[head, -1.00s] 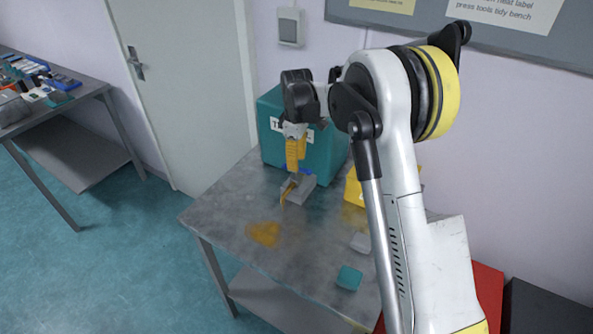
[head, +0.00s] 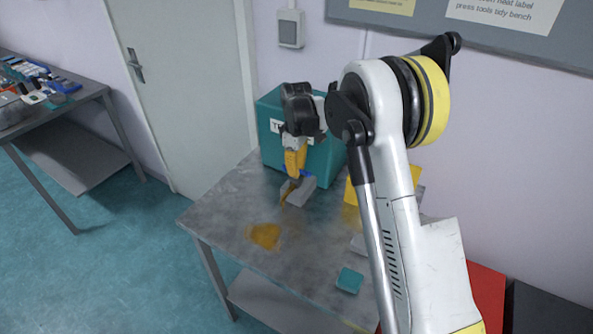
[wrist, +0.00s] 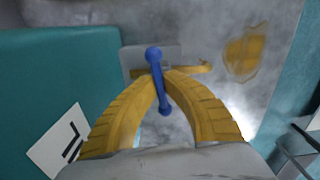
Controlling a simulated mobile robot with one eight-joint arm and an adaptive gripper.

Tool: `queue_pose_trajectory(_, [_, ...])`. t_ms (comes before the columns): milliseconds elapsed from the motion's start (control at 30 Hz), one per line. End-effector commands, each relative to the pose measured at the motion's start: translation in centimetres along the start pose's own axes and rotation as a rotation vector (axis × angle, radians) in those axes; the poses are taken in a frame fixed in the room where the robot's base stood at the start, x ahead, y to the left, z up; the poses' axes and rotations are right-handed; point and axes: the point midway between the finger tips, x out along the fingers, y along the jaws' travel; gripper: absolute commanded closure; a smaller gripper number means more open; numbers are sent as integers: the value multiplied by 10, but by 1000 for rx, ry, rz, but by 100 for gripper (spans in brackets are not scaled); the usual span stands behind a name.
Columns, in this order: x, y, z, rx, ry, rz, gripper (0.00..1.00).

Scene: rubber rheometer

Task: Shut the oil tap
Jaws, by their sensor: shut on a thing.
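The oil tap shows as a blue lever (wrist: 158,82) in the wrist view, with a round knob at its upper end. It lies between the yellow fingers of my gripper (wrist: 162,76), which are shut on it. In the head view my gripper (head: 293,174) is at the front of the teal tank (head: 325,165), and the tap is mostly hidden there. A small grey tray (head: 301,191) is below the gripper, with an amber streak (head: 286,188) beside it. An amber strip (wrist: 200,70) also shows beyond the fingertips; I cannot tell whether oil is flowing.
An amber puddle (head: 264,236) lies on the grey metal table (head: 220,212). A teal block (head: 349,280) and a yellow object (head: 354,190) are also on it. My arm hides part of the right side. A second bench (head: 75,105) stands at the far left.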

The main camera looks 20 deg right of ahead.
Motion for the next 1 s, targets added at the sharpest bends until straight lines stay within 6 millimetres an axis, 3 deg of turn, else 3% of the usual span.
queue_pose_trajectory(167, [1,0,0,117,0,0,100])
queue_pose_trajectory(433, [0,0,0,125,-1,-1,100])
queue_pose_trajectory(467, [0,0,0,125,-1,-1,82])
queue_pose_trajectory(500, [0,0,0,124,-1,-1,69])
queue_pose_trajectory(533, [0,0,0,124,-1,-1,68])
queue_pose_trajectory(833, [-1,0,0,124,0,0,68])
queue_pose_trajectory(1000, [-22,0,0,123,0,0,68])
